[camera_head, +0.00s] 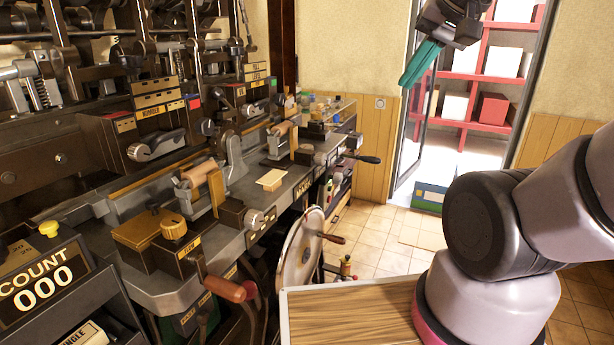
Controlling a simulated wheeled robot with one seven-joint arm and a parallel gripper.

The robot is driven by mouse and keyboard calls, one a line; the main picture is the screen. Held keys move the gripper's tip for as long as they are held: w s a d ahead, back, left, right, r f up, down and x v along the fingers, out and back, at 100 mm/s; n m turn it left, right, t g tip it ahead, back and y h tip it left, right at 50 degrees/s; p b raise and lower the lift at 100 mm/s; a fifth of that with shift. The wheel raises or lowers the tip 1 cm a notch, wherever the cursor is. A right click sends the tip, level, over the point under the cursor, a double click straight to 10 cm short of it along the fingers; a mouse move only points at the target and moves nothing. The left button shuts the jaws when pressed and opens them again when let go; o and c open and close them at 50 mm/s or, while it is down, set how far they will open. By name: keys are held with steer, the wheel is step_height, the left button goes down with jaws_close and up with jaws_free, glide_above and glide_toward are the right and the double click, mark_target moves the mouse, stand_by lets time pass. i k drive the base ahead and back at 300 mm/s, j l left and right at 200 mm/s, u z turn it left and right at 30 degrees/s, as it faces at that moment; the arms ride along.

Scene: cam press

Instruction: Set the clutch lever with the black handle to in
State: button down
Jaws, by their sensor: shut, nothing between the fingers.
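A lever with a black handle (368,159) sticks out to the right from the far right end of the press bench, roughly level. Its pivot is a grey metal piece on the bench end. I cannot read any in or out mark beside it, so its setting is unclear. My gripper (407,82) has teal fingers, pressed together and empty. It hangs high in the picture in front of the doorway, above and to the right of the black handle in the picture, and apart from it. My wrist is partly cut off by the top edge.
The dark press (160,100) fills the left. A lever with a red-brown handle (223,288) and a handwheel (302,250) with a brown grip stand along its front. A wooden-topped surface (350,315) lies at the bottom. Tiled floor (375,225) is open toward the doorway.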

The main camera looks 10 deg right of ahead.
mark_target(372, 160)
steer(key=i+l, duration=0.45)
steer(key=l, duration=0.3)
steer(key=i+l, duration=0.25)
steer(key=l+u, duration=0.05)
steer(key=l, duration=0.05)
